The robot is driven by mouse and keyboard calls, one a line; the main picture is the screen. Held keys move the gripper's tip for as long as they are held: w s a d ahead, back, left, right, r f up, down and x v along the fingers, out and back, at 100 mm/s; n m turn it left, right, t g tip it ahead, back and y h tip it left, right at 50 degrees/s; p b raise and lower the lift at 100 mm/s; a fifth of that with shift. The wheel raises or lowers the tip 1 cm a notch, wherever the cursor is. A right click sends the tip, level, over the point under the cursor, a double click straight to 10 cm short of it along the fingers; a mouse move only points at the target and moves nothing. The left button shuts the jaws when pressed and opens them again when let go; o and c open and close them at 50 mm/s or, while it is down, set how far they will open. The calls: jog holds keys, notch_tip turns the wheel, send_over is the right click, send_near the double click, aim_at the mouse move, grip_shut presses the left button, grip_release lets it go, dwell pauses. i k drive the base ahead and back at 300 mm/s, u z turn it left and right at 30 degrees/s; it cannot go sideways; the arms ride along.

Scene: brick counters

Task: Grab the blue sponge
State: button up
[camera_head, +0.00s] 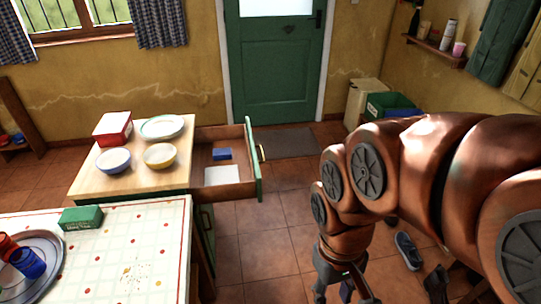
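A small blue block that looks like the blue sponge (222,154) lies in the open drawer (239,189) of the wooden-topped counter, toward the drawer's back. A white flat item (222,175) lies in front of it. My gripper (346,293) points down over the floor at the bottom of the view, to the right of the drawer and well apart from it. Its fingers look spread, but their tips are cut off by the frame edge. A small dark blue patch shows between them; I cannot tell what it is.
The wooden counter (88,183) holds two bowls, a plate and a red box (113,128). A nearer table with a dotted cloth (150,235) holds a green box (81,218) and a tray with cups. Shoes (407,250) lie on the right floor. Tiles by the drawer are clear.

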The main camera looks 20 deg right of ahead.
aim_at(225, 153)
jog(key=z, duration=2.05)
jog(key=i, duration=1.35)
jog(key=u, duration=1.7)
jog(key=i, duration=0.6)
jog(key=z, duration=0.05)
